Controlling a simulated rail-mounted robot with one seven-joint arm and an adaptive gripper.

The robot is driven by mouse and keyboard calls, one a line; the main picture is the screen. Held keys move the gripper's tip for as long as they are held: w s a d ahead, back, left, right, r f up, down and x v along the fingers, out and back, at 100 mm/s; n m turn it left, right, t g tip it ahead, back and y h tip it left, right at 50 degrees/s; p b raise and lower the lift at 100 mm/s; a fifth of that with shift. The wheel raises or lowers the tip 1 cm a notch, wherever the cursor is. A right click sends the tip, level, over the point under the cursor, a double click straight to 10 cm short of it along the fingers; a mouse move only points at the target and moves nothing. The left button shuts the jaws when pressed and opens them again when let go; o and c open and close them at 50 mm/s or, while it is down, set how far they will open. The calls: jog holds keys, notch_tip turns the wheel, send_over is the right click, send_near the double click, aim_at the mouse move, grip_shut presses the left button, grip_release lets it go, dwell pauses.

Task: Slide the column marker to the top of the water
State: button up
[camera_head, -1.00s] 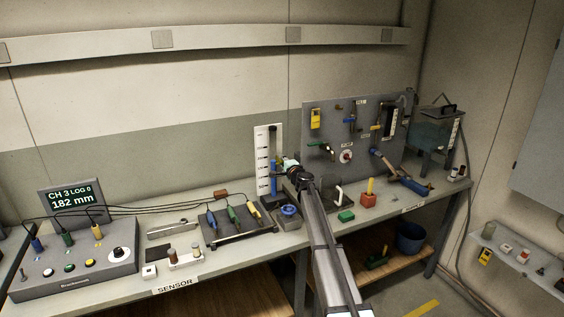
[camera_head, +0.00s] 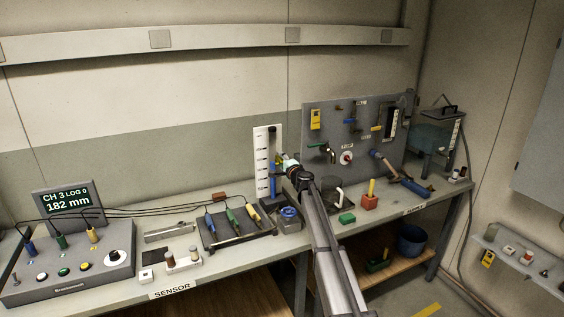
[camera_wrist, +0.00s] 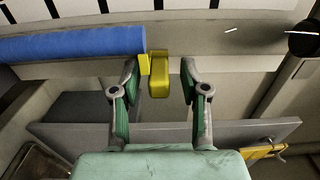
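The scale board (camera_head: 262,150), white with dark marks, stands upright at the back of the bench. A blue water column (camera_head: 273,178) runs along it; in the wrist view the column (camera_wrist: 75,46) lies sideways, its end near the picture's middle. The yellow column marker (camera_wrist: 160,75) sits by that end, its thin plate close beside the blue. My gripper (camera_wrist: 160,85) is open, with one finger on each side of the marker and a visible gap at the right finger. In the head view my gripper (camera_head: 287,162) is beside the column and hides the marker.
A grey tool panel (camera_head: 330,120) stands right of my arm. A probe tray (camera_head: 235,240) and a console (camera_head: 75,275) reading 182 mm are at left.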

jog(key=shift+s, duration=0.1)
jog(key=v, duration=1.2)
